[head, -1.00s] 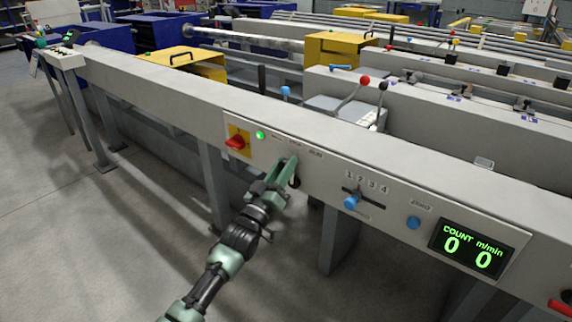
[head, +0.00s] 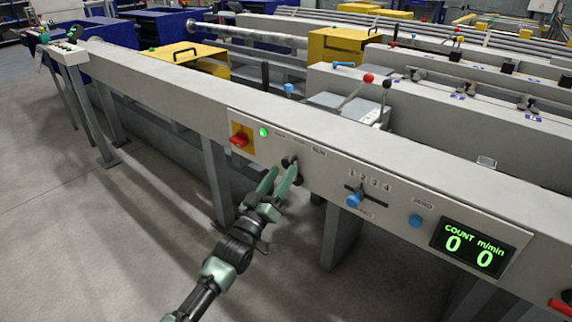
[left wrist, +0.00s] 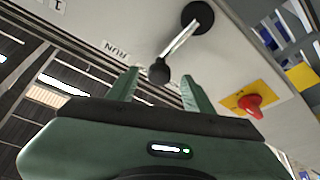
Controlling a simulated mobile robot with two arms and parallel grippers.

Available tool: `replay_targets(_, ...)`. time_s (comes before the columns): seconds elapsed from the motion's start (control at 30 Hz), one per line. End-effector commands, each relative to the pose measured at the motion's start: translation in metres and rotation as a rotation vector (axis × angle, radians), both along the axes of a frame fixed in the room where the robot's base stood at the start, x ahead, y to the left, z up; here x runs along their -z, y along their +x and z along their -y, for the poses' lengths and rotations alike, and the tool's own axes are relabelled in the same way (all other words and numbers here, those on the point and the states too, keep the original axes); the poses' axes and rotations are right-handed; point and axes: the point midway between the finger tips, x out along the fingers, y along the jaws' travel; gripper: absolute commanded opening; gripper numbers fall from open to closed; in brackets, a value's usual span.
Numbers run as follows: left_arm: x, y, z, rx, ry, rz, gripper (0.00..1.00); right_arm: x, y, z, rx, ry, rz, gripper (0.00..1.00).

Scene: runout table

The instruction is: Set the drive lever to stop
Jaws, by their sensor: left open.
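The drive lever (head: 290,161) is on the light grey panel of the runout table, right of the red switch. In the left wrist view it has a round black pivot, a bright rod and a black knob (left wrist: 159,71). The rod slants from the pivot towards a RUN label (left wrist: 115,49). My left gripper (head: 282,171) is open at the lever. In the left wrist view the knob shows between its green fingertips (left wrist: 158,76), with gaps on both sides. In the head view the fingers partly hide the lever. My right gripper is not in view.
A red switch on a yellow plate (head: 240,138) and a green lamp (head: 263,132) are left of the lever. A blue-knobbed selector (head: 354,201), a blue button (head: 415,221) and a count display (head: 472,247) reading zeros are to its right. The floor in front is clear.

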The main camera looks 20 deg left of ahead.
Motion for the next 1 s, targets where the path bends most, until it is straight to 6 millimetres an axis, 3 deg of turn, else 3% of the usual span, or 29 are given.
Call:
replay_targets(0.1,0.006,-0.019,-0.004,-0.001,0.001,-0.003,0.51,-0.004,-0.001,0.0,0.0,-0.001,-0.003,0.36)
replay_targets(0.27,0.011,-0.032,-0.006,-0.001,0.002,0.0,0.51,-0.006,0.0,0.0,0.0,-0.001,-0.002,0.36)
replay_targets(0.8,0.014,-0.035,-0.005,-0.001,0.004,-0.006,0.51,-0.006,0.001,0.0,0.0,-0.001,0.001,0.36)
replay_targets(0.87,0.019,-0.037,-0.002,-0.001,0.017,-0.032,0.51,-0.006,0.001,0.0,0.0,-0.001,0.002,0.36)
replay_targets(1.0,0.055,-0.055,0.017,-0.001,0.099,-0.199,0.51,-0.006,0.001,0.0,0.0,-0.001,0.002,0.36)
